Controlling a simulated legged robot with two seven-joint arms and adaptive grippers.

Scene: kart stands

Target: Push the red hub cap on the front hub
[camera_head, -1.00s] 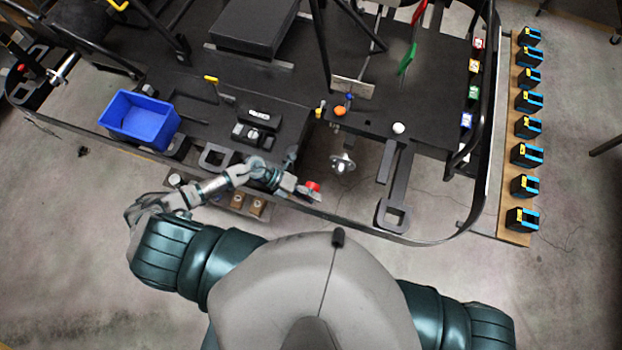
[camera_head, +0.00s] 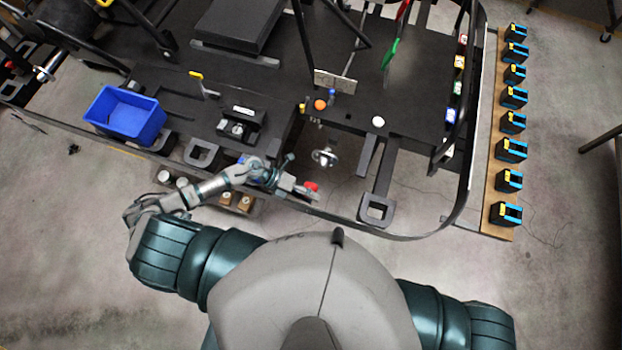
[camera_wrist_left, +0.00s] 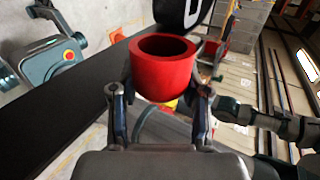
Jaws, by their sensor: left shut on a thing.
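The red hub cap (camera_wrist_left: 162,75) is a hollow cup held between the two fingers of my left gripper (camera_wrist_left: 160,100) in the left wrist view, its open end facing away from the palm. In the head view the hub cap (camera_head: 311,187) is a small red spot at the tip of my left gripper (camera_head: 303,190), by the kart's near frame rail. A silver hub (camera_head: 325,157) sits up and slightly right of the cap, with a visible gap between them. I cannot tell whether it is the front hub. My right gripper is not seen.
A blue bin (camera_head: 126,115) sits on the kart floor at the left. A wooden strip (camera_head: 492,150) with several black-and-blue blocks lies along the right. The near frame rail (camera_head: 345,217) curves close below the hub. Small tan blocks (camera_head: 245,201) sit near my left forearm.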

